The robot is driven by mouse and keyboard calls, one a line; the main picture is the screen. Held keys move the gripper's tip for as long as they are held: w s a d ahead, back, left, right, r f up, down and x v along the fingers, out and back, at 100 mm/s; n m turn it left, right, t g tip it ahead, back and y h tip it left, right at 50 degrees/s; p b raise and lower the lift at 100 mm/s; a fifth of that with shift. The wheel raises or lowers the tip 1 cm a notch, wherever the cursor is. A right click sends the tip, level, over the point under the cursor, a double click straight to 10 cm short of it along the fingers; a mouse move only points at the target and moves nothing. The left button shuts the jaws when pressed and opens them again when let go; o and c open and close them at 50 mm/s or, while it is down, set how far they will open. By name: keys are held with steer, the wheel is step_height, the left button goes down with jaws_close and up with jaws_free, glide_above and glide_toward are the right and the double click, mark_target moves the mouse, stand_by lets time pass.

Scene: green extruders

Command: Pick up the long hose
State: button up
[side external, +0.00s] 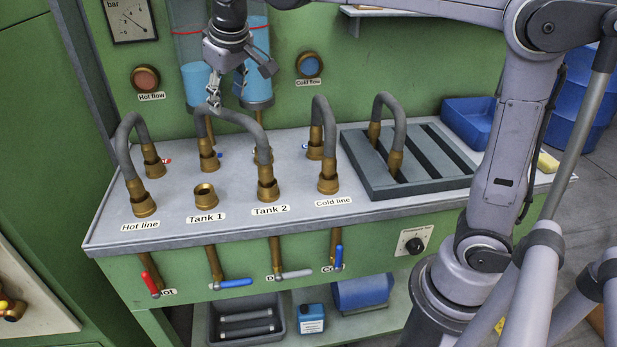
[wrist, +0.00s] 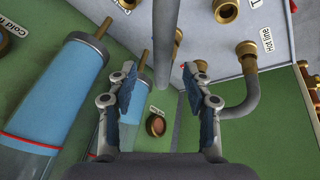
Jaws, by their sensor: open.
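The long grey hose (side external: 240,116) arches diagonally from a brass fitting at the back, behind Tank 1, to the brass Tank 2 fitting at the front. My gripper (side external: 214,97) points down at the top of this arch, near its back-left end. In the wrist view my gripper (wrist: 160,76) is open, with one finger on each side. A grey hose (wrist: 165,45), apparently the long one, runs between the fingertips. It looks clear of both fingers, but I cannot tell its exact depth. The far back end of the hose is partly hidden.
Shorter hoses arch at the Hot line (side external: 125,150) and Cold line (side external: 315,130). The Tank 1 front fitting (side external: 205,196) is empty. A slotted grey rack (side external: 440,150) holds another hose (side external: 378,110). Blue cylinders (side external: 257,75) stand close behind my gripper.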

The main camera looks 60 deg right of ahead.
mark_target(225, 110)
steer(key=x, duration=0.3)
steer(key=shift+w+a+f, duration=0.2)
steer(key=shift+w+f, duration=0.1)
steer(key=shift+w+d+f, duration=0.1)
steer(key=shift+w+f, duration=0.1)
steer(key=shift+f, duration=0.3)
steer(key=shift+f, duration=0.2)
jaws_close()
